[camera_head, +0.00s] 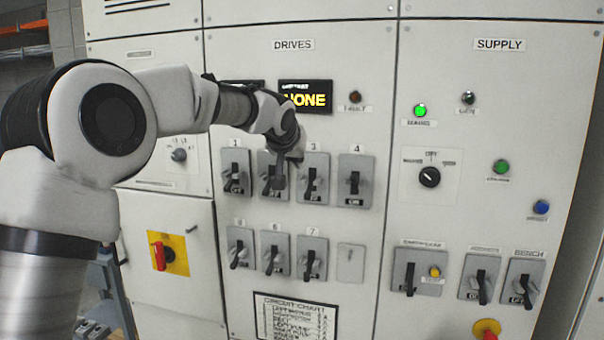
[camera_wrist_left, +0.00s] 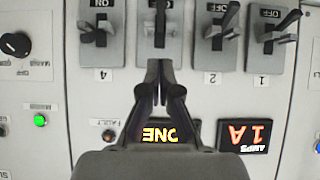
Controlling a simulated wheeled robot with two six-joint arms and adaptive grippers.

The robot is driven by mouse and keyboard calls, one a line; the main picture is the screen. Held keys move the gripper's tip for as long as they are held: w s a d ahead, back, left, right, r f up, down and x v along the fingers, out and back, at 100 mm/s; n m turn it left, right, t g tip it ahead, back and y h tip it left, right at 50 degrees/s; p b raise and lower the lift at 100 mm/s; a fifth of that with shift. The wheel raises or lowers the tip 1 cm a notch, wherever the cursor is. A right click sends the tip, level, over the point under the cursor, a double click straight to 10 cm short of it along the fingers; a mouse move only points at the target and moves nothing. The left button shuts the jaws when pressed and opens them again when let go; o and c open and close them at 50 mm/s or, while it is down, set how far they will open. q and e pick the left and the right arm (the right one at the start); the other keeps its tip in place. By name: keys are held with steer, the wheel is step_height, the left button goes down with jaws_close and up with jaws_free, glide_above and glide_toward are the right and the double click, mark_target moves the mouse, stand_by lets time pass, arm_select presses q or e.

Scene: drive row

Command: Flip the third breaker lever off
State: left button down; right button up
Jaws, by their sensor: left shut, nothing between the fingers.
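The third breaker (camera_head: 315,190) is a grey plate with a black lever, under the number 3 in the upper breaker row. It also shows in the wrist view (camera_wrist_left: 160,47), at the top middle, with its lever (camera_wrist_left: 160,20) pointing up the picture. I cannot tell its on or off setting. My left gripper (camera_head: 279,183) covers part of the second breaker (camera_head: 266,187) in the head view. In the wrist view its fingertips (camera_wrist_left: 160,66) are together and empty, in line with the third breaker. I cannot tell whether they touch it. My right gripper is not in view.
Breaker one (camera_head: 235,172) and breaker four (camera_head: 353,180) flank the row. A second row of breakers (camera_head: 275,253) lies below. The amber display (camera_head: 318,98) is above, partly hidden by my arm. A red-and-yellow switch (camera_head: 160,254) is at lower left.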

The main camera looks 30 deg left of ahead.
arm_select(q)
steer(key=s, duration=0.2)
steer(key=s+r+b, duration=0.1)
steer(key=shift+s+d+r, duration=0.1)
steer(key=shift+s+d, duration=0.25)
steer(key=shift+d, duration=0.05)
steer(key=shift+w, duration=0.15)
